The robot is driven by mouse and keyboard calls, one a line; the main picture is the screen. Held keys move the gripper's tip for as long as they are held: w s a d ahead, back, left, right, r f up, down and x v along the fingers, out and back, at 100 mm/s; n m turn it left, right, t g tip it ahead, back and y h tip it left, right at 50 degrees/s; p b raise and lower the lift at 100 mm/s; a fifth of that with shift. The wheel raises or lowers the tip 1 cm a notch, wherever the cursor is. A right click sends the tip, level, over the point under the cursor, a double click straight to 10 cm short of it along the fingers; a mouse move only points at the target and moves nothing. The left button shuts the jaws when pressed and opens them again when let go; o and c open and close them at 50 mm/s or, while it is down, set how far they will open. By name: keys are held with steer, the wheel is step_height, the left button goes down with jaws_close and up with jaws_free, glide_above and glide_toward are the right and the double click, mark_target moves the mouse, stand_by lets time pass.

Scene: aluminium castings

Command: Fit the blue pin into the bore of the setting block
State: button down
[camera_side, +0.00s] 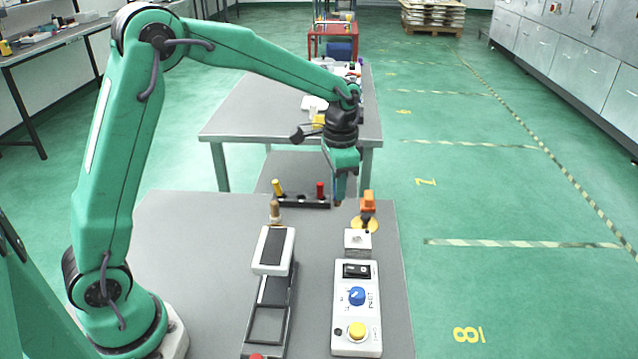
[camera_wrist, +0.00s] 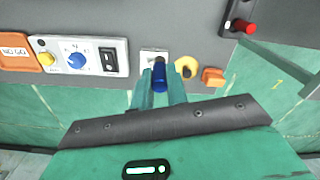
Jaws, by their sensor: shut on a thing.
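The blue pin (camera_wrist: 159,76) is held between the two fingers of my gripper (camera_wrist: 160,88), as the wrist view shows. In the side view my gripper (camera_side: 339,202) points down above the table, and the pin is hard to make out there. The setting block (camera_side: 357,241) is a small white-topped block with a dark mark on its top. It stands nearer the side camera than my gripper. In the wrist view the block (camera_wrist: 147,56) shows just beyond the pin, partly hidden by it and the fingers. The pin looks apart from the block.
A control panel (camera_side: 357,316) lies in front of the block. An orange-topped object (camera_side: 368,200) stands by a yellow disc (camera_side: 372,227) behind it. A dark rack (camera_side: 300,201) holds a yellow and a red pin. A white-topped device (camera_side: 273,250) stands left.

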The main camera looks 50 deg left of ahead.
steer(key=s+d, duration=0.4)
steer(key=d, duration=0.9)
steer(key=shift+s+d+r, duration=0.2)
steer(key=shift+d, duration=0.1)
steer(key=shift+a, duration=0.1)
steer(key=w+a+f, duration=0.2)
steer(key=a, duration=0.1)
steer(key=w+a+f, duration=0.2)
steer(key=w+a, duration=0.1)
steer(key=w+a+f, duration=0.2)
steer(key=a+f, duration=0.1)
steer(key=shift+w, duration=0.15)
steer(key=shift+f, duration=2.05)
steer(key=shift+f, duration=0.1)
steer(key=c, duration=1.4)
jaws_free()
